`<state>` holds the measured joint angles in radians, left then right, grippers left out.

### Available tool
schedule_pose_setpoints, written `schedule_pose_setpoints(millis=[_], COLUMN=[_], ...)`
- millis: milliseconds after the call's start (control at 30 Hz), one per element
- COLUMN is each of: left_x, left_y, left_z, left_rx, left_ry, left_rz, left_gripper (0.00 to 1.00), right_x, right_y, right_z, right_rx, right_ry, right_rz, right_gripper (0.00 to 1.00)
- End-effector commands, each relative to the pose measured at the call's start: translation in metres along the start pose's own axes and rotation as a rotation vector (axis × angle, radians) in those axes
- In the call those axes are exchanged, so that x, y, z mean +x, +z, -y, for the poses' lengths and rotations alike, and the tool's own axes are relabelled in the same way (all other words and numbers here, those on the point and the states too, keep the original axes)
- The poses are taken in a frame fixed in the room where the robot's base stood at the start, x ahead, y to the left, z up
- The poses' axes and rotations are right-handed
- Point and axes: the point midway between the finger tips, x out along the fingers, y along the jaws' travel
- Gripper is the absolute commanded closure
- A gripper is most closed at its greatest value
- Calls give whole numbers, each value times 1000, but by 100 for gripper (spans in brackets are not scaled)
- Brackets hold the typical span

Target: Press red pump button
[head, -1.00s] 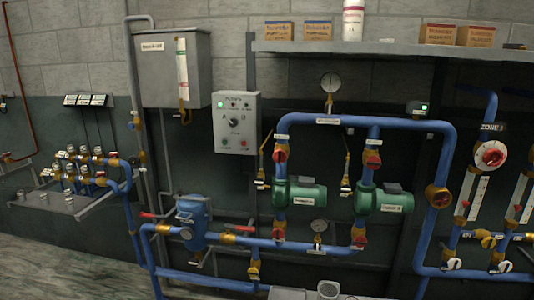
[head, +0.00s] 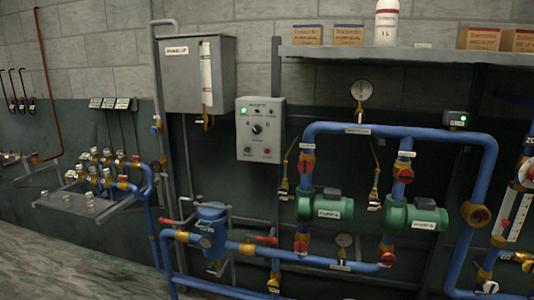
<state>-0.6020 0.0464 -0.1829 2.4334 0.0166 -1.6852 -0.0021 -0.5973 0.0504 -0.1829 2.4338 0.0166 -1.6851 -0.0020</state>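The pump control box (head: 260,129) is a light grey panel on the wall, left of the blue pipe loop. It has a lit green lamp (head: 243,111) at its upper left and a dark rotary knob (head: 257,129) in the middle. A red button (head: 267,151) sits at its lower right and a green button (head: 247,150) at its lower left. Two green pumps, one on the left (head: 322,205) and one on the right (head: 416,214), sit on the blue pipes. Neither of my grippers shows in the head view.
A grey wall cabinet (head: 198,74) hangs left of the control box. A shelf (head: 400,54) with boxes and a white bottle (head: 386,22) runs along the upper right. A blue vessel (head: 211,228) and pipes stand below the box. Floor (head: 75,265) shows clear at lower left.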

Motion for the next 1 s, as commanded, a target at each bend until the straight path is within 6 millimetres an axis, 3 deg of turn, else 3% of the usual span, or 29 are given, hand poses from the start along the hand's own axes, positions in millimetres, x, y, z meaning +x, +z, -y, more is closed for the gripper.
schedule_pose_setpoints(millis=[33, 167, 633, 1000], left_x=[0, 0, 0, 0], left_y=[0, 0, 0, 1], left_z=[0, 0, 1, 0], left_rx=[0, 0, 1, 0], left_ry=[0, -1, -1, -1], left_rz=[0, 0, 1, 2], left_gripper=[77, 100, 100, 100], right_x=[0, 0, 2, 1], right_y=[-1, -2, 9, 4], right_z=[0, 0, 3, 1], right_rx=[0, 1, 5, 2], right_ry=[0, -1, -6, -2], right_rz=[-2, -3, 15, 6], right_gripper=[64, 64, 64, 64])
